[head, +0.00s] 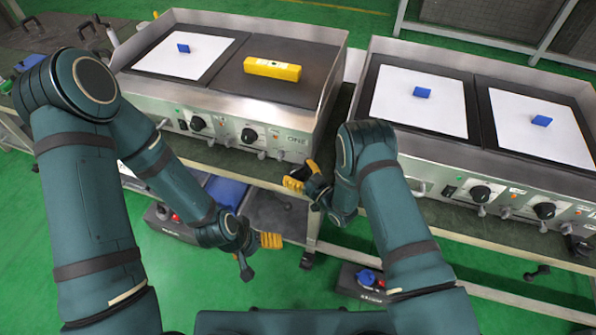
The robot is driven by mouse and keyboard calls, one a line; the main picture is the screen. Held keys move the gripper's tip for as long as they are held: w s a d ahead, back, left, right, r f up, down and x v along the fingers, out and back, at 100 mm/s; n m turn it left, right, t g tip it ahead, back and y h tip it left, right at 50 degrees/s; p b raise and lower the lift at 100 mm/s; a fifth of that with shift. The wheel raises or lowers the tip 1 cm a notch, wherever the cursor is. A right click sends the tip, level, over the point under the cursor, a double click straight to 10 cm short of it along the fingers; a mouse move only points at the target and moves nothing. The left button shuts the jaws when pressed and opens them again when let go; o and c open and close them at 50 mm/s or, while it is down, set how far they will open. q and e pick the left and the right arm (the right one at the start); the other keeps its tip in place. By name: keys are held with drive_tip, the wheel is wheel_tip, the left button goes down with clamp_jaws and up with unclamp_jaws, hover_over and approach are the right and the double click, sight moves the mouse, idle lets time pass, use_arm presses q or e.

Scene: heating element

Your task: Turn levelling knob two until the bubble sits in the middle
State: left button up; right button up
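A yellow spirit level (272,69) lies on the dark right-hand plate of the left griddle (310,131). Its bubble is too small to read. Small metal knobs (262,155) show along the lower front edge of this griddle; I cannot tell which is levelling knob two. My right gripper (302,175), with yellow finger pads, is just below and right of the griddle's front right corner. Its two pads look apart, with nothing seen between them. My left gripper (258,254) hangs lower, in front of the bench, one yellow pad showing; its opening is unclear.
A second griddle (455,152) stands at the right with white sheets (419,97) and blue blocks (422,92). Another white sheet (184,57) with a blue block lies left of the level. Black dials (249,135) line the front panels. Green floor (200,278) is open in front.

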drive_tip(key=shift+w+d, duration=0.15)
drive_tip(key=shift+d, duration=0.2)
